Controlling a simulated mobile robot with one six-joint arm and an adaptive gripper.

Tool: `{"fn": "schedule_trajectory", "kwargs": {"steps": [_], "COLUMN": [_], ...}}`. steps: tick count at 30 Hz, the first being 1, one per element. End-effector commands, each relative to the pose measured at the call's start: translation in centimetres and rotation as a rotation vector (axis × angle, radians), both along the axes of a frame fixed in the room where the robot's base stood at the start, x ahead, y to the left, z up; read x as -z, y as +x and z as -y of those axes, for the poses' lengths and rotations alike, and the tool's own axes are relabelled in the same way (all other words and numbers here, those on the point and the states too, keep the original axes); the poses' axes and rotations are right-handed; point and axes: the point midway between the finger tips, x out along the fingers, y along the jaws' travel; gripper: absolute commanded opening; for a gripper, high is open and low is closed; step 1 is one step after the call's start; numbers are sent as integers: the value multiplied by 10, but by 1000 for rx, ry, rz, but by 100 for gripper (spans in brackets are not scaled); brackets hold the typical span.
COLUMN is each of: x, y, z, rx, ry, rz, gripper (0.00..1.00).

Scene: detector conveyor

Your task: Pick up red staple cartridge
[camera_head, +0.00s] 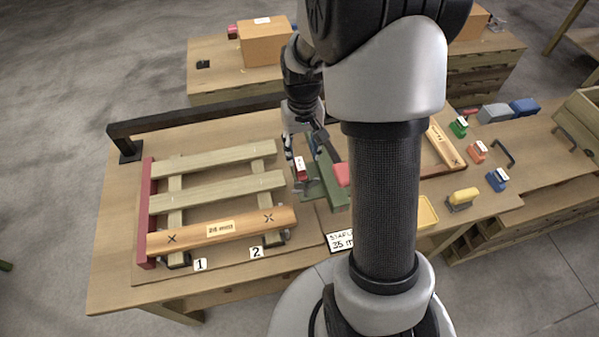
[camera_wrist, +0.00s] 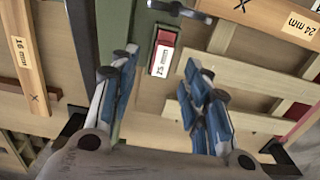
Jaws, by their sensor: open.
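The red staple cartridge (camera_head: 300,175) is a small red block with a white label, beside a green tool (camera_head: 325,182) with a red end. In the wrist view the red staple cartridge (camera_wrist: 165,38) lies upper centre, next to a long green part (camera_wrist: 138,45). My gripper (camera_head: 293,150) is above the bench close to the cartridge. In the wrist view my gripper (camera_wrist: 160,64) is open, its blue-padded fingers apart with the cartridge ahead between them. Nothing is held. The gap between fingers and cartridge is hard to judge.
A slatted wooden frame (camera_head: 215,190) with a red end bar fills the left bench. A black rail (camera_head: 200,118) runs along the back. Green, orange, blue and yellow blocks sit at right. A cardboard box (camera_head: 265,45) stands on a rear table. My arm hides the bench centre.

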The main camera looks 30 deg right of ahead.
Motion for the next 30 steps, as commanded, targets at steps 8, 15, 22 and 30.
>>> {"fn": "schedule_trajectory", "kwargs": {"steps": [8,15,22,30], "x": [18,53,64,64], "y": [1,5,5,5], "z": [-1,-3,-3,-3], "rx": [0,-1,0,0], "ry": [0,1,0,0], "rz": [0,-3,1,1], "gripper": [43,43,43,33]}}
